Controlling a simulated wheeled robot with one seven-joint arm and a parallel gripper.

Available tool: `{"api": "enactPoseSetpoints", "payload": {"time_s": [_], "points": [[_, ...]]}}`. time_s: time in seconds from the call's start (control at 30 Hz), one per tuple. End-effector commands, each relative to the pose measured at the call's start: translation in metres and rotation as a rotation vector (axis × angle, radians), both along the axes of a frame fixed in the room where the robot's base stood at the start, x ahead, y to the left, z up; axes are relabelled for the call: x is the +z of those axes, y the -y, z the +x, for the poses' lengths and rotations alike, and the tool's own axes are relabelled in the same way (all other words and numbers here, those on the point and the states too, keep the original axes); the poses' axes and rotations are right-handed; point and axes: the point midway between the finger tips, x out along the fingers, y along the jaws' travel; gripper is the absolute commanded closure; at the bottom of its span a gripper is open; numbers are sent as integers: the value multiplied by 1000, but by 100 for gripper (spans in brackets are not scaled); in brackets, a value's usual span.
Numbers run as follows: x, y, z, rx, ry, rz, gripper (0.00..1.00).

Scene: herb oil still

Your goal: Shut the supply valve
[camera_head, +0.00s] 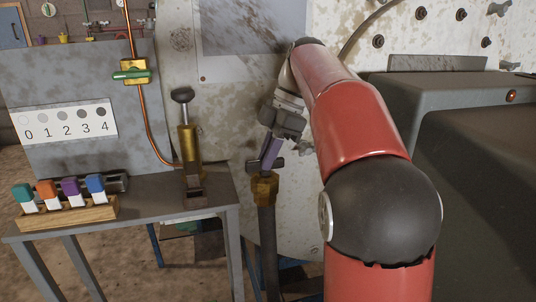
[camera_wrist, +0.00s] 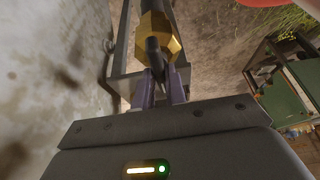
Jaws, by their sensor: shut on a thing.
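A valve with a brass hexagonal body (camera_head: 263,188) sits on top of an upright dark pipe (camera_head: 267,245), right of the bench. Its dark lever (camera_head: 277,163) shows just above the body, partly hidden by my gripper (camera_head: 270,152). In the wrist view, the brass body (camera_wrist: 162,45) is straight ahead. My gripper's two purple fingers (camera_wrist: 161,90) stand on either side of the dark lever (camera_wrist: 154,56) and are shut on it. The lever's exact angle to the pipe is hard to tell.
A green-handled brass valve (camera_head: 130,73) is on a copper pipe at the left. The bench (camera_head: 160,190) carries a brass device with a black knob (camera_head: 189,135) and a wooden rack (camera_head: 70,213) of coloured-cap bottles. A dark cabinet (camera_head: 470,150) stands at the right.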

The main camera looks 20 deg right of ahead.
Motion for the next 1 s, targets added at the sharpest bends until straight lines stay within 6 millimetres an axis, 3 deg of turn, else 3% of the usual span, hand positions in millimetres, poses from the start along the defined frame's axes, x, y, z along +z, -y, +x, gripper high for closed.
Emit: {"api": "enactPoseSetpoints", "payload": {"time_s": [0.47, 0.5, 0.67, 1.0], "points": [[0, 0, 0, 21, 0, 0, 100], [0, 0, 0, 21, 0, 0, 85], [0, 0, 0, 20, 0, 0, 66], [4, -2, -2, 18, 1, 0, 66]]}}
